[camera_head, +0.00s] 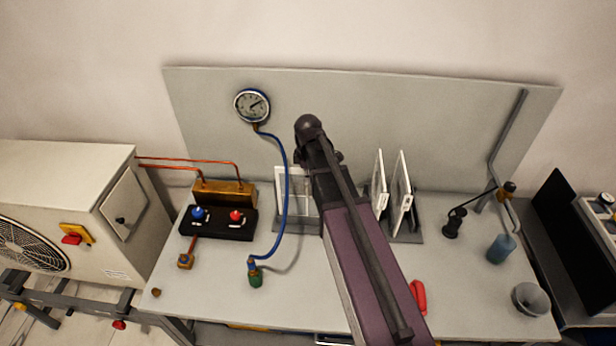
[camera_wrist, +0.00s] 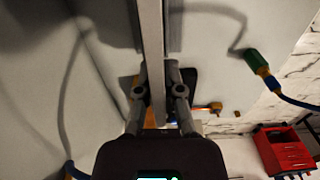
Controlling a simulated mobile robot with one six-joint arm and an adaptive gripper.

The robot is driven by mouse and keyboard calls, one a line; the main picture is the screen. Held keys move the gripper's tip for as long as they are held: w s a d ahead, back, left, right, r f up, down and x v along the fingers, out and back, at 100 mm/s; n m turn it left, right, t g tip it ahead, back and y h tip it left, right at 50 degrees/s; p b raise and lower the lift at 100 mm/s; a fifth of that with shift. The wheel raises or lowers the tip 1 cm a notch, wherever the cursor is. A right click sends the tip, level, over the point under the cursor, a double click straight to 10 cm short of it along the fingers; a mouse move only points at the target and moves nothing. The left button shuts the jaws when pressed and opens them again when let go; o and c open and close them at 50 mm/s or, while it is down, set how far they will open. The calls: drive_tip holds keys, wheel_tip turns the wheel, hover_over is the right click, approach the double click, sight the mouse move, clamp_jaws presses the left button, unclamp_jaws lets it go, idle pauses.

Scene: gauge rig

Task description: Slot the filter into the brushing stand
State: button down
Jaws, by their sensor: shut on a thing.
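In the wrist view, my gripper (camera_wrist: 161,76) is shut on the pale frame of a filter (camera_wrist: 152,32), seen edge-on between the two fingers. In the head view, my arm hides the gripper. A white-framed filter (camera_head: 282,188) shows upright just left of my arm, partly hidden by it; it appears to be the held one. A grey stand base (camera_head: 285,222) lies at its foot; I cannot tell whether the filter is seated in it. Right of my arm, two white-framed panels (camera_head: 380,187) (camera_head: 402,190) stand upright in a grey stand (camera_head: 409,238). Which is the brushing stand is unclear.
A gauge (camera_head: 252,105) with a blue hose (camera_head: 284,190) hangs on the back panel, left of my arm. A valve block (camera_head: 218,222) stands at the left. A red object (camera_head: 418,296), blue cup (camera_head: 501,248) and grey funnel (camera_head: 530,299) stand at the right.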

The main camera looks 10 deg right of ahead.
drive_tip(key=shift+f+b, duration=0.95)
drive_tip(key=shift+f, duration=0.1)
drive_tip(key=c, duration=0.7)
unclamp_jaws()
drive_tip(key=shift+r, duration=0.25)
wheel_tip(320, 180, up, 11)
drive_tip(key=p, duration=1.1)
drive_tip(key=shift+f, duration=0.15)
drive_tip(key=shift+f, duration=0.1)
drive_tip(key=s+f+m+b, duration=0.4)
drive_tip(key=s, duration=0.1)
drive_tip(key=s+f+m+b, duration=0.4)
drive_tip(key=s+m, duration=0.1)
drive_tip(key=s+f+m+b, duration=0.4)
drive_tip(key=s+m, duration=0.1)
drive_tip(key=s, duration=0.1)
drive_tip(key=shift+d+f, duration=0.1)
